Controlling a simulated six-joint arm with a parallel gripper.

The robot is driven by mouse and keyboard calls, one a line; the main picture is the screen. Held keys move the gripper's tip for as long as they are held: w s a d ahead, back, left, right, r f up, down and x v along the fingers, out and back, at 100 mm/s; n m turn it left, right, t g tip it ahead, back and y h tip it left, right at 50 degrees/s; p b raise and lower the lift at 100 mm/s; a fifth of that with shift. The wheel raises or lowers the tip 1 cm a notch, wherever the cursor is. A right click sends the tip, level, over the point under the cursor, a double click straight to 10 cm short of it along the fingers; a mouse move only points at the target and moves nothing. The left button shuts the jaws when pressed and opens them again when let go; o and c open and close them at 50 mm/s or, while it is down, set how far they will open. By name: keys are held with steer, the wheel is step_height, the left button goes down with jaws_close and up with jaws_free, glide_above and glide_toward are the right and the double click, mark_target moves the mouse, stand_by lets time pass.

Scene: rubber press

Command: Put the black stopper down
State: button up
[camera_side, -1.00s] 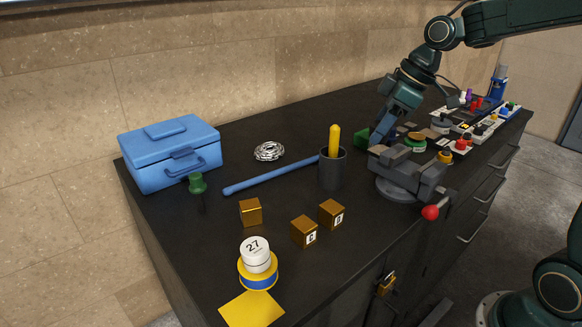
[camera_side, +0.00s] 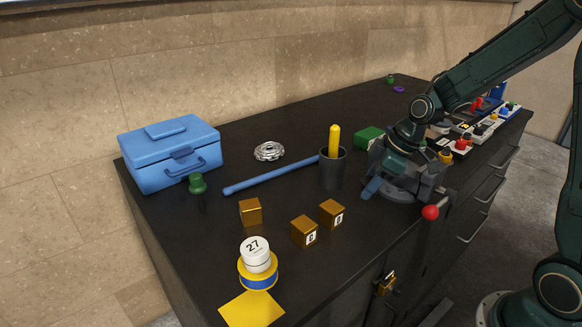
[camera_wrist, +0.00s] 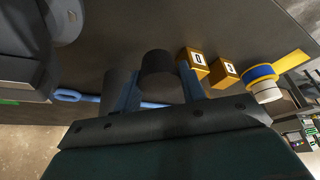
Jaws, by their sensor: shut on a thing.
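The black stopper (camera_wrist: 158,72) is a dark round piece between the two blue fingers of my gripper (camera_wrist: 160,80) in the wrist view. My gripper is shut on it. In the side view my gripper (camera_side: 373,187) points down and left, in front of the grey vise and right of the dark cup. I cannot make out the stopper in the side view. Whether it touches the bench cannot be told.
The dark cup (camera_side: 332,172) holds a yellow rod (camera_side: 334,141). The grey vise (camera_side: 432,180) stands right of it, partly hidden by my arm. Brass cubes (camera_side: 331,213), a blue bar (camera_side: 270,176) and a blue toolbox (camera_side: 170,157) lie left. Bare bench lies near the cup's front.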

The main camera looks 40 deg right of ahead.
mark_target(365, 214)
steer(key=shift+f, duration=3)
steer(key=shift+f, duration=0.1)
steer(key=o, duration=1)
steer(key=shift+v, duration=6.1)
